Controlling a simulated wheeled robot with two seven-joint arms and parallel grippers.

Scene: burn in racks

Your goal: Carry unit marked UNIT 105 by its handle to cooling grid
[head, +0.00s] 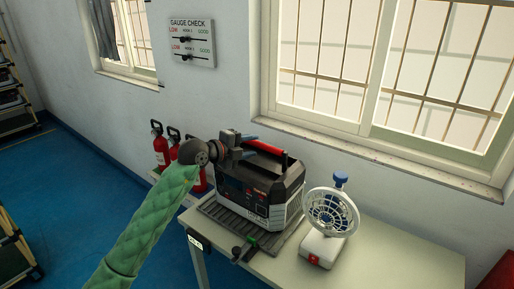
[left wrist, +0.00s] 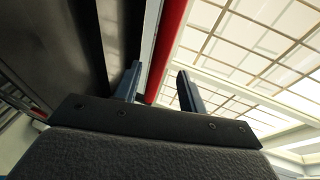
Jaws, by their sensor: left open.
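A grey and black unit (head: 276,184) with a red-topped handle (head: 266,149) stands on a dark ribbed mat (head: 225,221) on the pale table. I cannot read its marking. My left gripper (head: 248,141) is open at the left end of the handle, close above the unit. In the left wrist view the two blue-grey fingers (left wrist: 158,88) are spread, and the red handle bar (left wrist: 170,45) shows between them. I cannot tell whether the fingers touch it. My right gripper is not in view. I cannot make out which surface is the cooling grid.
A white fan (head: 330,213) with a blue knob stands right of the unit on the table (head: 400,259). A small black and green clamp-like part (head: 244,249) sits at the mat's front. Red extinguishers (head: 160,147) stand behind at left. Blue floor is clear at left.

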